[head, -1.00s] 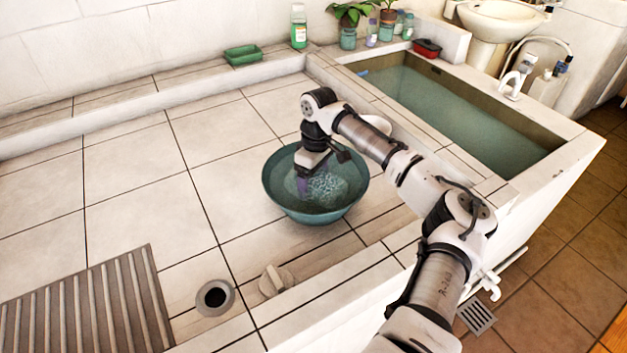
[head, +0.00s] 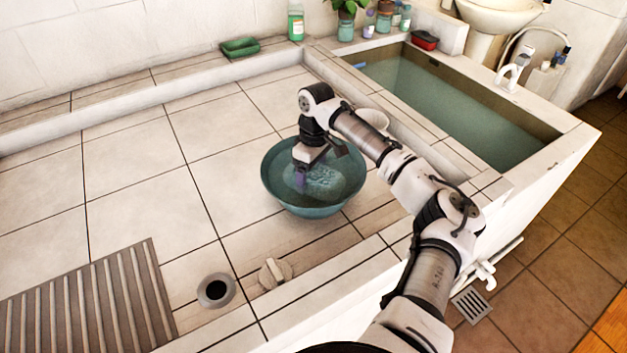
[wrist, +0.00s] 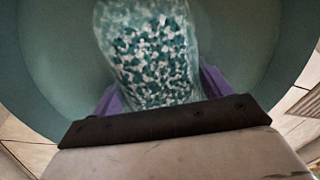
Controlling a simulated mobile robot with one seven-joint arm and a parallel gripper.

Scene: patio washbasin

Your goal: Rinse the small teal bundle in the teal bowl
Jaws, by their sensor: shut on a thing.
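The teal bowl (head: 281,194) stands on the tiled counter, with my gripper (head: 300,182) reaching down into it from above. The small teal bundle (head: 325,180) is a speckled teal-and-white mass inside the bowl. In the wrist view the bundle (wrist: 150,55) lies between the purple fingers of my gripper (wrist: 158,92), which is shut on it. The bowl's wall (wrist: 50,70) surrounds it there. The fingertips are partly hidden by the bundle, and I cannot tell whether it touches the bowl's bottom.
A water-filled basin (head: 455,100) lies behind right. A drain hole (head: 216,291), a beige knob (head: 274,272) and a ribbed rack (head: 85,300) are in front left. A green soap dish (head: 240,47) and bottle (head: 296,22) stand on the back ledge.

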